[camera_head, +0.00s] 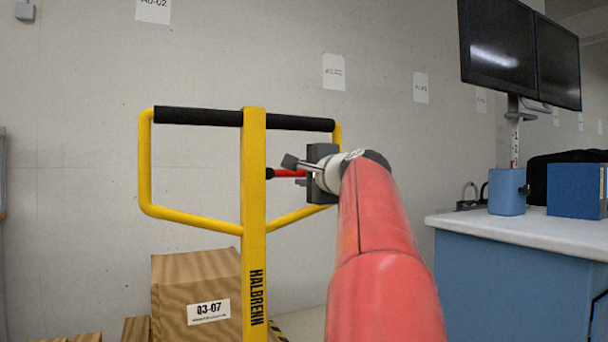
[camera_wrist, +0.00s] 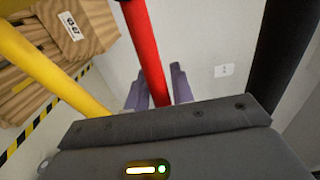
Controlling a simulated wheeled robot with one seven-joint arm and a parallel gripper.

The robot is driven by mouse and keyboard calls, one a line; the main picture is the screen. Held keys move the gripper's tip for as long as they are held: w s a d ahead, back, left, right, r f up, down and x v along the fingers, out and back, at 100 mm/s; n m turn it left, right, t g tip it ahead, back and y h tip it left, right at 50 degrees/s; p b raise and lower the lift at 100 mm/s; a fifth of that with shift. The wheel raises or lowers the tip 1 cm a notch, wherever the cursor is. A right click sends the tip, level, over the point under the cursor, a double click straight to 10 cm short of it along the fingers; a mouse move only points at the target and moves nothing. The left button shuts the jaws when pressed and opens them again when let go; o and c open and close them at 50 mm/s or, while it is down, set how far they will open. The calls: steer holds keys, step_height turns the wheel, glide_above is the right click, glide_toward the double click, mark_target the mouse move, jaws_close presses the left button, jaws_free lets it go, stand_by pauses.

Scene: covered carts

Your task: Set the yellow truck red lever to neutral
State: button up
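The yellow truck (camera_head: 255,215) stands upright with a looped yellow handle and black grips along its top bar. Its red lever (camera_head: 288,173) points right from the central post, inside the handle loop, just below the top bar. My gripper (camera_head: 294,171) is at the lever, coming from the right. In the wrist view the red lever (camera_wrist: 146,50) runs down between the two grey fingers of my gripper (camera_wrist: 158,92), with one finger on each side. The fingers lie close to the lever; I cannot tell whether they press on it. The lever's lower end is hidden by my gripper body.
A cardboard box (camera_head: 195,290) sits behind the truck at lower left. A blue cabinet with a white top (camera_head: 530,232) stands at right, with a blue mug-like container (camera_head: 507,191) and monitors (camera_head: 520,50) above.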

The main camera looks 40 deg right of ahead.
steer(key=shift+s, duration=0.1)
steer(key=b+v, duration=0.1)
steer(key=v, duration=0.6)
steer(key=shift+s, duration=0.3)
steer(key=shift+a, duration=0.15)
